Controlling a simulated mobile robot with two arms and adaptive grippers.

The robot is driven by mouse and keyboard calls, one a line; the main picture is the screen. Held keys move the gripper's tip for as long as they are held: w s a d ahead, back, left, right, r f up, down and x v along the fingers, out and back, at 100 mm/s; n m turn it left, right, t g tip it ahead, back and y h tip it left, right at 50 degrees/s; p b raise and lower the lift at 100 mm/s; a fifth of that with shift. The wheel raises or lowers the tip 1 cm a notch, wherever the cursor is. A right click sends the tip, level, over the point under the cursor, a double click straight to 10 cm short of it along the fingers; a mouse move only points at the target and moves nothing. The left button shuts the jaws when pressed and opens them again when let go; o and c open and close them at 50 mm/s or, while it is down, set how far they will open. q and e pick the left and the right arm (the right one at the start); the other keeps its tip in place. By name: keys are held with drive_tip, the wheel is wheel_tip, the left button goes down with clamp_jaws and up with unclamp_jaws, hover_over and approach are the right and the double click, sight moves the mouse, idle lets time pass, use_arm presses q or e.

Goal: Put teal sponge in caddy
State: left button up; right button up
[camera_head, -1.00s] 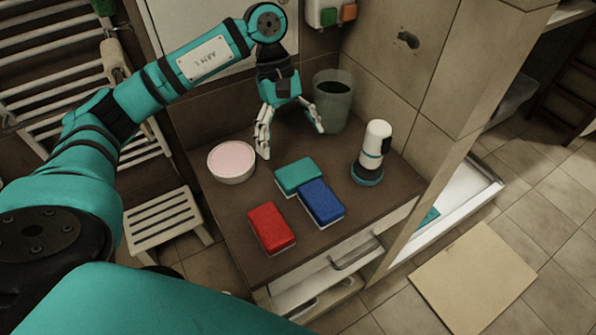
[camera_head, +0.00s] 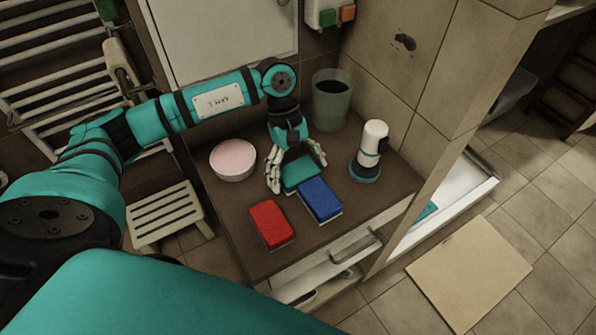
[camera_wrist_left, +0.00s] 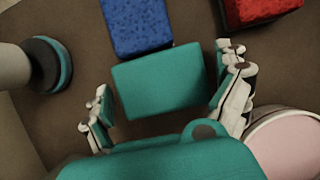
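The teal sponge (camera_head: 299,176) lies flat on the brown counter, directly behind the blue sponge. My left gripper (camera_head: 297,172) points down over it, open, with fingers on either side. In the left wrist view the teal sponge (camera_wrist_left: 160,82) lies between the fingers, with a narrow gap on the right side; contact on the left is hard to tell. A white wall-mounted holder (camera_head: 322,14) with a green and an orange block shows at the top edge; it may be the caddy, and its top is cut off. My right gripper is not in view.
A blue sponge (camera_head: 320,201) nearly touches the teal one, and a red sponge (camera_head: 271,225) lies front left. A pink-topped round tub (camera_head: 233,160), a grey-green cup (camera_head: 331,100) and a white bottle (camera_head: 370,145) stand around.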

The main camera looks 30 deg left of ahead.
sight(298, 170)
use_arm(q)
drive_tip(key=c, duration=0.6)
drive_tip(key=shift+c, duration=0.4)
wheel_tip(298, 170, up, 10)
drive_tip(key=shift+b, duration=0.95)
drive_tip(key=s+d+f+m+y, duration=0.1)
drive_tip(key=s+m, duration=0.1)
drive_tip(key=m, duration=0.1)
drive_tip(key=s+d+f+m+g+y, duration=0.1)
drive_tip(key=s+m, duration=0.1)
drive_tip(key=m, duration=0.2)
drive_tip(key=s+d+f+m+g+y, duration=0.1)
drive_tip(key=s+f+m, duration=0.1)
drive_tip(key=m, duration=0.1)
drive_tip(key=shift+s+d+m+y, duration=0.3)
drive_tip(key=shift+s+m, duration=0.05)
drive_tip(key=shift+m, duration=0.05)
drive_tip(key=shift+s+a+f+m, duration=0.1)
drive_tip(key=shift+s+f+m, duration=0.1)
drive_tip(key=shift+s+m, duration=0.3)
drive_tip(key=shift+w, duration=0.1)
drive_tip(key=shift+f, duration=0.1)
